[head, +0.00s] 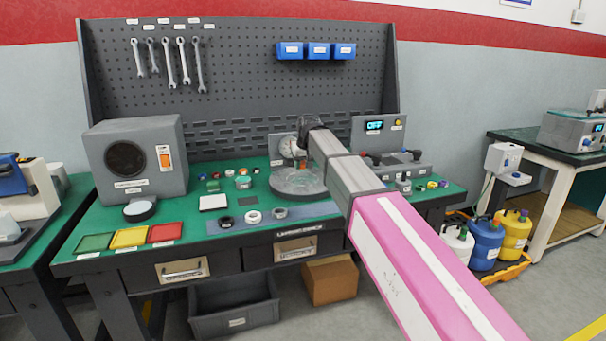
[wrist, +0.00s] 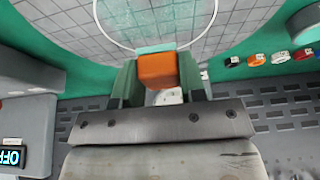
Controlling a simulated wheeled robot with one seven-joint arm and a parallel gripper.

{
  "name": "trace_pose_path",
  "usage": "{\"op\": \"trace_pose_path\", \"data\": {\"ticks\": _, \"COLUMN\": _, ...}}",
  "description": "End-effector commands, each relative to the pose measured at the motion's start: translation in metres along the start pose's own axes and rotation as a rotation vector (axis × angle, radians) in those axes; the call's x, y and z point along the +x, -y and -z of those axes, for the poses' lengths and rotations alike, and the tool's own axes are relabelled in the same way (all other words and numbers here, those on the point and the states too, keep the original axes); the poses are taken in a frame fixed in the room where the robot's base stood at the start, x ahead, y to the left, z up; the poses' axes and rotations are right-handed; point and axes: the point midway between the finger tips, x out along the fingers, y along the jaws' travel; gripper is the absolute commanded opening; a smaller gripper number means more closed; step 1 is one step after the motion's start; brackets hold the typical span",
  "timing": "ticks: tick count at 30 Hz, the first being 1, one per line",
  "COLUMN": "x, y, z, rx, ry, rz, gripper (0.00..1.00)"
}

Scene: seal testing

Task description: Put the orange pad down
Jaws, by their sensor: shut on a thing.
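The orange pad (wrist: 158,70) is a small orange block with a pale teal strip along its far edge. In the wrist view it sits between the two green fingers of my gripper (wrist: 160,68), which is shut on it. Below it is a grey gridded round plate with a thin clear ring on it. In the head view my gripper is at the far end of my pink and grey arm, above the round plate (head: 299,183) on the green bench.
A dial gauge (head: 289,146) stands behind the plate. A control box reading OFF (head: 375,126) is to its right. Several small rings and pads lie left of the plate. Green (head: 94,242), yellow (head: 130,237) and red (head: 164,232) trays line the front left edge.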

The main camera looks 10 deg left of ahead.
Motion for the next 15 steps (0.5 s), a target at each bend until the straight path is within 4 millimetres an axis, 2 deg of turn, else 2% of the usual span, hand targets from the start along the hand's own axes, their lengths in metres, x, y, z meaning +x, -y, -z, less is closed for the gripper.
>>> {"op": "trace_pose_path", "data": {"ticks": 9, "x": 0.034, "y": 0.000, "z": -0.015, "rx": 0.000, "ry": 0.001, "rz": 0.000, "gripper": 0.16}}
{"op": "trace_pose_path", "data": {"ticks": 15, "x": 0.035, "y": 0.000, "z": -0.015, "rx": 0.000, "ry": 0.000, "rz": 0.000, "gripper": 0.16}}
